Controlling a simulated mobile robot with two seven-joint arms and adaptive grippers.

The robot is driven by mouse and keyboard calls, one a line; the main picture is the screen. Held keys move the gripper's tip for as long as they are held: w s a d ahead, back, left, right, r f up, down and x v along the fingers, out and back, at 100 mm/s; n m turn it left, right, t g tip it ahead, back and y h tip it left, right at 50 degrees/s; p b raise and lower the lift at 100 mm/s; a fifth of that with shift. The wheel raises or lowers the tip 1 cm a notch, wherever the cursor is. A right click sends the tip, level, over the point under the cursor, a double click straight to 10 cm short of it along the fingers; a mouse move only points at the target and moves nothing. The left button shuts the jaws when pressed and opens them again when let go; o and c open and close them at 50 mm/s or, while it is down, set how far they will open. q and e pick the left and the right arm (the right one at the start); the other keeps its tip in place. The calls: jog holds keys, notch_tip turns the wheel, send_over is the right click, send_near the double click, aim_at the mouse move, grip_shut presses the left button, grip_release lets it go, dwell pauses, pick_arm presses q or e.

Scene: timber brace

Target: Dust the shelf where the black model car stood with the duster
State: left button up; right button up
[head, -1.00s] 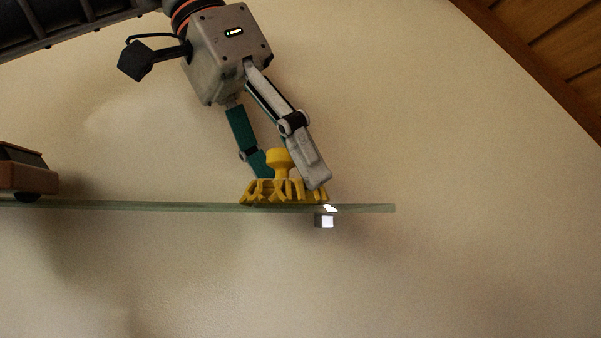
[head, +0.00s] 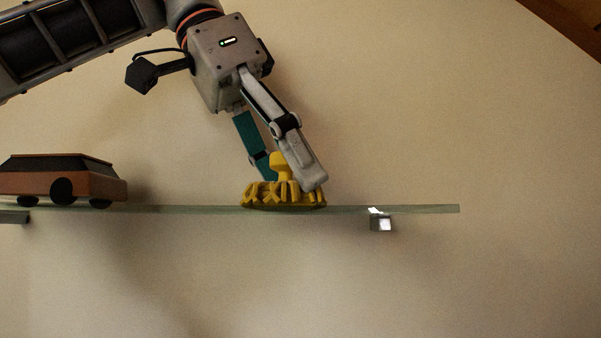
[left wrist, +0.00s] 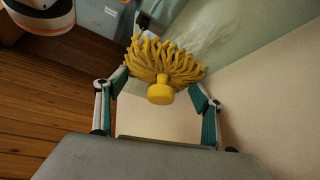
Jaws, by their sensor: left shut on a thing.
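My left gripper (head: 291,180) is shut on the yellow duster (head: 284,195), with a finger on either side of its knob handle. The duster's fringed head rests on or just above the glass shelf (head: 410,209), right of a model car (head: 65,182). That car is orange-brown with a dark roof and stands on the shelf's left part. No black car is in view. In the left wrist view the duster (left wrist: 162,70) sits between the two fingers, fringe pointing away. My right gripper is not in view.
A small bright metal bracket (head: 381,222) holds the shelf near its right end. Another bracket (head: 14,217) is under the car. The shelf is bare between car and duster and right of the duster. A plain wall (head: 520,130) stands behind.

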pick_arm(q)
jog(key=shift+a+f, duration=0.1)
jog(key=shift+a, duration=1.7)
jog(key=shift+w+a, duration=0.1)
jog(key=shift+a, duration=1.55)
jog(key=shift+w+a+p, duration=0.1)
jog(key=shift+a+p, duration=0.2)
jog(key=shift+a, duration=1.8)
notch_tip(320, 180, up, 2)
jog(key=shift+r+p, duration=0.1)
jog(key=shift+p, duration=0.55)
jog(key=shift+d+r, duration=0.1)
jog(key=shift+r, duration=1.95)
